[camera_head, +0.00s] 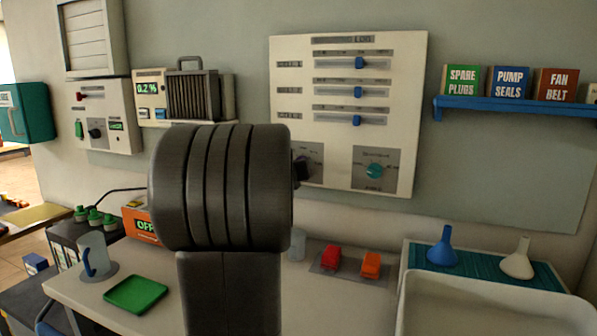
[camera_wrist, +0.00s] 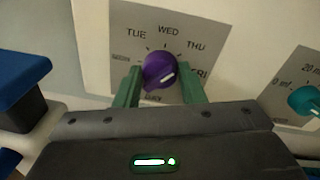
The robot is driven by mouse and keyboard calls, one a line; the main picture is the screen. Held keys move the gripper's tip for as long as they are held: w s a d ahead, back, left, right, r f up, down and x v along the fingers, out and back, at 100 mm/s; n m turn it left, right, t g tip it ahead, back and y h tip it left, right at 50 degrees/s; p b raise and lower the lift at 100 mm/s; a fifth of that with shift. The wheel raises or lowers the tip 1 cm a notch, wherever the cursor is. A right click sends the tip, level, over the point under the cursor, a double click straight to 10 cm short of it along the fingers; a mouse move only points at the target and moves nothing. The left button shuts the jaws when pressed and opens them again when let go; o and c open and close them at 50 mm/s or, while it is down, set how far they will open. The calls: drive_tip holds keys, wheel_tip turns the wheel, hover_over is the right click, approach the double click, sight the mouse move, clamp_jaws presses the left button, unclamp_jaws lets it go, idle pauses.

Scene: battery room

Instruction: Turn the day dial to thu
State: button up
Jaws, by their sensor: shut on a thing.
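The purple day dial (camera_wrist: 158,66) sits on a grey plate (camera_wrist: 190,22) in the wrist view. TUE, WED, THU and FRI are printed around it; a label to the left is too blurred to read. A white mark on the dial's face lies toward the lower right, on the FRI side rather than at THU. My gripper (camera_wrist: 161,73) has its green fingers on either side of the dial and is shut on it. In the head view my dark arm hides most of the dial and the gripper; part of the dial plate (camera_head: 315,153) shows at its right edge.
A teal knob (camera_head: 375,170) is right of the day dial on the same white panel (camera_head: 405,100). Blue sliders (camera_head: 358,92) are above. A blue shelf (camera_head: 520,106) with boxes is on the right. Below, the counter holds a green tray (camera_head: 136,294) and red and orange connectors (camera_head: 331,258).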

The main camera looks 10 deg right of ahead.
drive_tip(key=shift+m, duration=0.5)
drive_tip(key=o, duration=1)
drive_tip(key=v, duration=1.3)
drive_tip(key=shift+s+a+b, duration=0.15)
drive_tip(key=shift+s+b, duration=0.15)
drive_tip(key=shift+s, duration=0.1)
drive_tip(key=x, duration=1.4)
